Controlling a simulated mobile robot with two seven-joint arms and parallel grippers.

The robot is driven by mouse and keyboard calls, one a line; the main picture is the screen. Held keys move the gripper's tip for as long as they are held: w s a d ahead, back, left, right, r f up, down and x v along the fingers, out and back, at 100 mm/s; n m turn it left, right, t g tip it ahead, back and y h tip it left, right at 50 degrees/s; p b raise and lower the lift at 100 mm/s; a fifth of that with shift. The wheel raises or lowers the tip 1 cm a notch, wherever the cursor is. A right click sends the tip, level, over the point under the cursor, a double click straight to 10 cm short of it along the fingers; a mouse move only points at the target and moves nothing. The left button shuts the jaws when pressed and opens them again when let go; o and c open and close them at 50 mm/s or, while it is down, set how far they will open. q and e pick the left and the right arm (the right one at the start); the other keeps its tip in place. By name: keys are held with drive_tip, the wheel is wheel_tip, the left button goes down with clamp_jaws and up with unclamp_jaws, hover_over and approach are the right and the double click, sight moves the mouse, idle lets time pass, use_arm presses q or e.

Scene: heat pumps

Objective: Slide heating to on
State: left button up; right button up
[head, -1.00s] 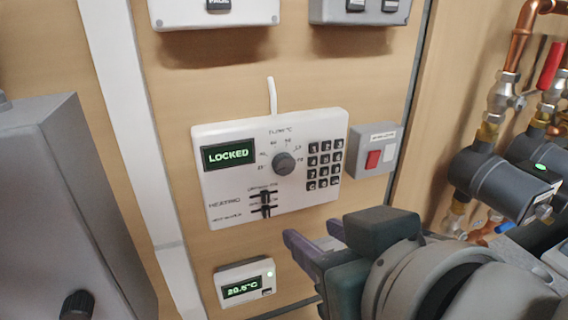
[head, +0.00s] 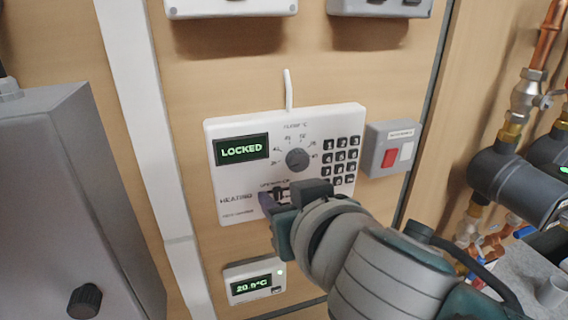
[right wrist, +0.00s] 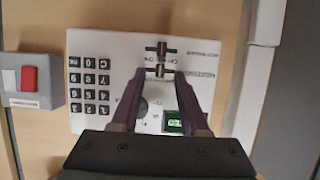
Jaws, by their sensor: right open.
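The white control panel (head: 222,182) is on the wooden wall. Its screen (head: 241,150) reads LOCKED. The HEATING label (head: 237,197) is at its lower left, beside two small dark sliders. My right gripper (head: 270,203) covers much of the slider area in the head view. In the right wrist view, which is turned over, one slider (right wrist: 160,47) lies beyond the fingertips. The other slider (right wrist: 160,71) shows between the open fingers of the right gripper (right wrist: 160,76). I cannot tell whether the fingers touch it. My left gripper is out of view.
A dial (head: 297,159) and a keypad (head: 340,160) are on the panel. A grey box with a red switch (head: 390,157) is to its right. A small temperature display (head: 252,286) sits below. A grey cabinet (head: 60,180) stands at left, and pipes (head: 530,85) run at right.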

drive_tip(key=shift+w, duration=0.1)
clamp_jaws()
idle(0.4)
idle(1.1)
